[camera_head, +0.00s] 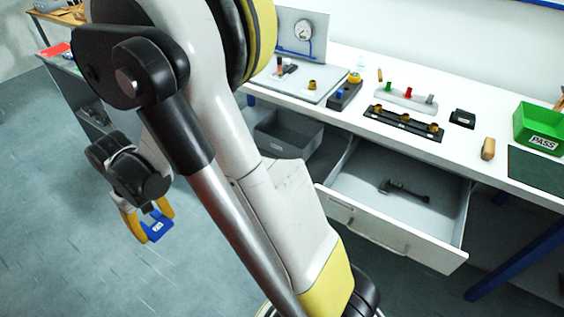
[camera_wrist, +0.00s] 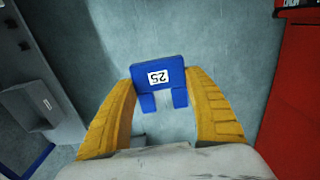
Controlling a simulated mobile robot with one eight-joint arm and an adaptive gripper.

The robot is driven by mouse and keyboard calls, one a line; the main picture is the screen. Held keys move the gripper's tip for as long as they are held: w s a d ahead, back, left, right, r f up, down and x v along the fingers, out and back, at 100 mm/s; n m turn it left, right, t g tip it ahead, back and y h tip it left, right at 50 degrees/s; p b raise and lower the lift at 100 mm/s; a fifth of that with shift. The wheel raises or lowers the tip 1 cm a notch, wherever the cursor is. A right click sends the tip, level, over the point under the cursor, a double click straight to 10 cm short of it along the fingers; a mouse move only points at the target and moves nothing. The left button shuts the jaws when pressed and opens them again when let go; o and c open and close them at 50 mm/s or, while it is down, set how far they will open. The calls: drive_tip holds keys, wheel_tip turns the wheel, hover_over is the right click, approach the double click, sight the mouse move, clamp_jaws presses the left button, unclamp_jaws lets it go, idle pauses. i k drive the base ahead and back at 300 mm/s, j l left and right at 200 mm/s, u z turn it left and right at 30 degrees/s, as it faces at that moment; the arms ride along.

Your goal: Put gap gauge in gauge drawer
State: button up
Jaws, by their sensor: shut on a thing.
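My gripper (camera_head: 146,217) has yellow fingers and is shut on a blue gauge (camera_head: 158,226) at the left of the head view, over open floor. In the wrist view, the gauge (camera_wrist: 158,77) sits between the two fingertips (camera_wrist: 160,84). It is a U-shaped block with a white label reading 25. An open white drawer (camera_head: 425,247) is pulled out below the bench, right of my arm. A dark caliper-like tool (camera_head: 404,191) lies in it. My gripper is well apart from the drawer.
A grey bin (camera_head: 284,134) is under the bench. A red object (camera_wrist: 292,90) stands right in the wrist view.

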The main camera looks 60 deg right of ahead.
sight(376, 207)
drive_tip(key=i+z, duration=0.4)
drive_tip(key=i+j+z, duration=0.2)
drive_tip(key=i+z, duration=0.2)
drive_tip(key=i, duration=0.15)
drive_tip(key=i+j+z, duration=0.4)
drive_tip(key=i+z, duration=0.15)
drive_tip(key=z, duration=0.35)
drive_tip(key=i+j+z, duration=0.1)
drive_tip(key=z, duration=0.35)
drive_tip(key=i+j+z, duration=0.1)
drive_tip(key=z, duration=0.4)
drive_tip(key=i+j+z, duration=0.2)
drive_tip(key=z, duration=0.25)
drive_tip(key=i+j+z, duration=0.15)
drive_tip(key=z, duration=0.3)
drive_tip(key=i+j+z, duration=0.1)
drive_tip(key=z, duration=0.3)
drive_tip(key=i+j+z, duration=0.1)
drive_tip(key=j+z, duration=0.2)
drive_tip(key=z, duration=0.15)
drive_tip(key=j+z, duration=0.2)
drive_tip(key=z, duration=0.2)
drive_tip(key=i+j, duration=0.1)
drive_tip(key=i, duration=0.3)
drive_tip(key=l+z, duration=0.05)
